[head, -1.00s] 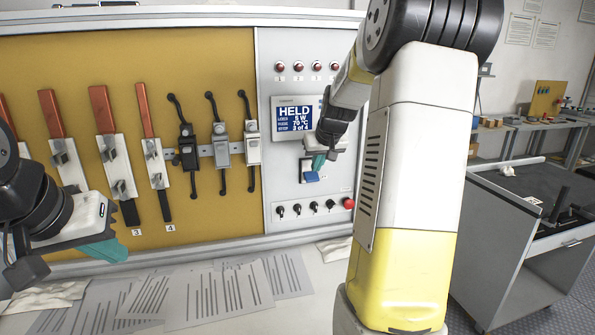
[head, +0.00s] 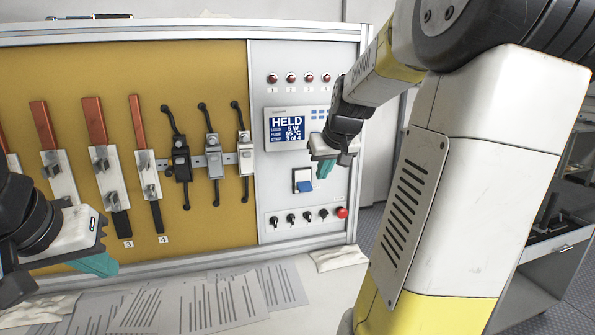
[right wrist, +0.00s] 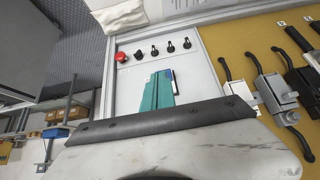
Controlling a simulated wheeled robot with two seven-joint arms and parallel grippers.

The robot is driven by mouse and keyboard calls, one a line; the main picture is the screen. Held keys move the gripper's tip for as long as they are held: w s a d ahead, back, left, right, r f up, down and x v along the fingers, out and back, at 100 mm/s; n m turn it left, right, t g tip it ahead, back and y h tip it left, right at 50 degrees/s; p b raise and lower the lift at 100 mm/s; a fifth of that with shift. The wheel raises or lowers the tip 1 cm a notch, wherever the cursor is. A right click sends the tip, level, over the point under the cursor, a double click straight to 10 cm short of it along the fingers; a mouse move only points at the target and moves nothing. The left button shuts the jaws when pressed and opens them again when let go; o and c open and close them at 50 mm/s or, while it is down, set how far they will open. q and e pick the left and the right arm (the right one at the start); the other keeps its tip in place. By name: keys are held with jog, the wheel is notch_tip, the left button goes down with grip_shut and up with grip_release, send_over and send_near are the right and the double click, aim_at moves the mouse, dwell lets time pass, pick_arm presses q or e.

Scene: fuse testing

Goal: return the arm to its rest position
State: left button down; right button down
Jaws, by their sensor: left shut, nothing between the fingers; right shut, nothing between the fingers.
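My right gripper (head: 325,168) hangs in front of the grey control panel (head: 350,225), to the right of the display (head: 287,129). Its teal fingers are shut and empty, and they show in the right wrist view (right wrist: 158,90) too. A white switch plate with a blue flap (head: 304,186) is just left of and below the fingertips, apart from them as far as I can tell. The display reads HELD, 5 W, 65 °C, 3 of 4. My left gripper (head: 100,264), with teal fingers shut and empty, is at the lower left in front of the board.
Black knobs and a red button (head: 341,212) line the panel's bottom. Papers (head: 205,305) and a white cloth (head: 340,258) lie on the bench. A grey cart (head: 550,262) stands right.

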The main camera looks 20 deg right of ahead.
jog(key=s+a+f+n+y, duration=0.1)
jog(key=s+a+y, duration=0.1)
jog(key=s+a, duration=1.5)
jog(key=s, duration=0.4)
jog(key=shift+g+y, duration=0.3)
jog(key=shift+g, duration=0.1)
jog(key=shift+f, duration=0.1)
